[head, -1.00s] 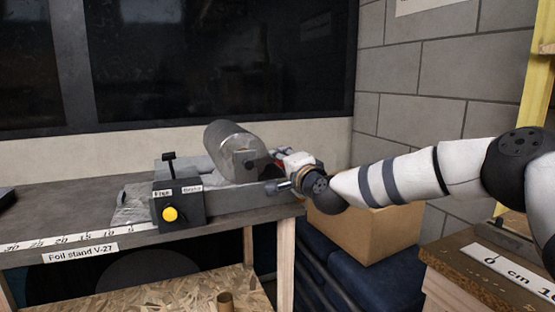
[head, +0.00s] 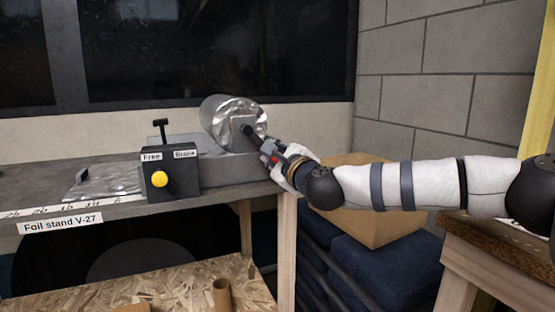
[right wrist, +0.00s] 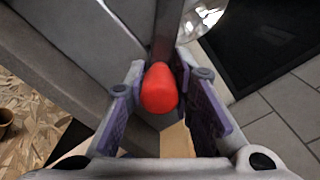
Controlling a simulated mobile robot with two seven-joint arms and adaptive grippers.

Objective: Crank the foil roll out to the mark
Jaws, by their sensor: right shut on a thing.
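The shiny foil roll (head: 235,122) sits on its grey stand (head: 218,168) at the bench's right end. A foil sheet (head: 108,182) lies on the bench left of the control box, near the printed scale (head: 78,209). My right gripper (head: 268,150) is at the crank on the roll's near end. In the right wrist view the crank's red handle (right wrist: 159,88) is between the two purple-padded fingers, shut on it. The scale's mark cannot be made out. My left gripper is not in view.
A dark box (head: 170,170) labelled Free and Brake has a yellow knob (head: 159,179) and stands in front of the stand. A cardboard box (head: 375,222) is below my right arm. A second bench (head: 480,235) is at right. A cardboard tube (head: 222,297) stands on the lower shelf.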

